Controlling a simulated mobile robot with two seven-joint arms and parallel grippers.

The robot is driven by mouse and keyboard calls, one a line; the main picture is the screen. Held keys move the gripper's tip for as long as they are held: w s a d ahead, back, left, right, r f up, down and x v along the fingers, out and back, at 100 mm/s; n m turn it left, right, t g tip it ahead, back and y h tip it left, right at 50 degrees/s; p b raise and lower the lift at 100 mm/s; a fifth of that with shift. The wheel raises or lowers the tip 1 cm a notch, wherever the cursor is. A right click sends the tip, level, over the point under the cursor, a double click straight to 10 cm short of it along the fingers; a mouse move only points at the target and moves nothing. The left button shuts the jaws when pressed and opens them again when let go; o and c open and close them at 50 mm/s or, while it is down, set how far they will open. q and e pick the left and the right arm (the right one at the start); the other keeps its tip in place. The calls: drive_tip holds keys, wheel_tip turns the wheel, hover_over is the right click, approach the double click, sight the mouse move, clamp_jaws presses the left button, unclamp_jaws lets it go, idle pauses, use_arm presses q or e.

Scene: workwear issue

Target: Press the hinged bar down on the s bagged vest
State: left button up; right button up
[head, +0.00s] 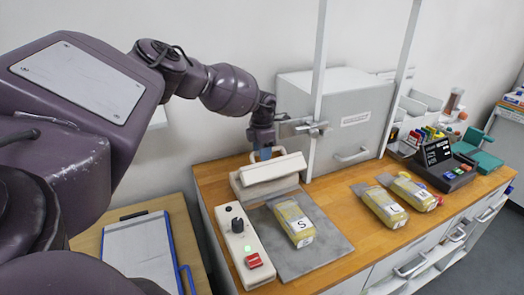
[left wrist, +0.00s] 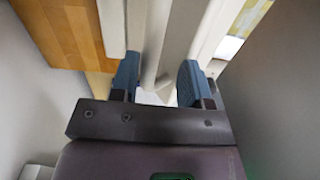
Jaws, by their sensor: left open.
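The s bagged vest (head: 299,228), a yellow clear-bagged pack with an "S" label, lies on a grey plate (head: 318,252). Its flat grey bag end points toward the sealer. The pale hinged bar (head: 273,169) is at the back edge of the plate, behind the vest, above its base (head: 262,190). How far it is raised is hard to tell. My left gripper (head: 266,153) is at the bar's top, pointing down. In the left wrist view its blue fingertips (left wrist: 160,82) are apart, with pale bar parts between and beyond them; contact is unclear. My right gripper is out of view.
A control box (head: 238,240) with black knob, green light and red switch stands left of the plate. Two more bagged vests (head: 384,207) (head: 413,192) lie to the right. A grey cabinet (head: 340,112) and upright posts (head: 317,85) stand close behind and right of my gripper.

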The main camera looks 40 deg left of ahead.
use_arm(q)
drive_tip(key=shift+r, duration=0.1)
wheel_tip(320, 180, up, 11)
drive_tip(key=b, duration=0.1)
drive_tip(key=shift+f+b, duration=0.2)
drive_tip(key=shift+b, duration=0.15)
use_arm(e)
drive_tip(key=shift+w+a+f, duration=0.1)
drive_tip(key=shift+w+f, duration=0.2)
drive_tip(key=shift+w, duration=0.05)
use_arm(q)
drive_tip(key=shift+a, duration=0.1)
